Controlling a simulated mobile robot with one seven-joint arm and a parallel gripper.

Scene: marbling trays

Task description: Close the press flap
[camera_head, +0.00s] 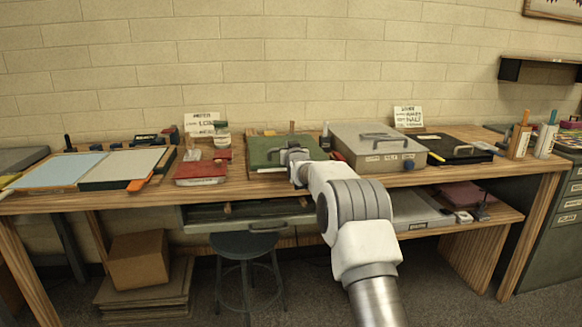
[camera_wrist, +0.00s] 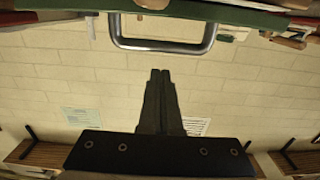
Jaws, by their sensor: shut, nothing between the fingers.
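A green flap-like panel (camera_head: 262,152) stands on the bench, left of the grey lidded box; it looks like the press flap. Its lower part and right side are partly hidden by my arm. In the wrist view, a green edge (camera_wrist: 230,15) runs along the top, with a silver U-shaped handle (camera_wrist: 165,46) hanging from it. My gripper's dark fingers (camera_wrist: 160,72) are together and empty. Their tips appear just below the handle's bar in that view, with a small gap in the picture; I cannot tell the depth. In the head view, my arm's end (camera_head: 297,158) is in front of the panel.
The grey box (camera_head: 372,150) with a handle stands close right of the panel. A red tray (camera_head: 201,172) and jars stand left. The wooden bench (camera_head: 120,198) has a shelf below, and a dark stool (camera_head: 243,245) stands in front.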

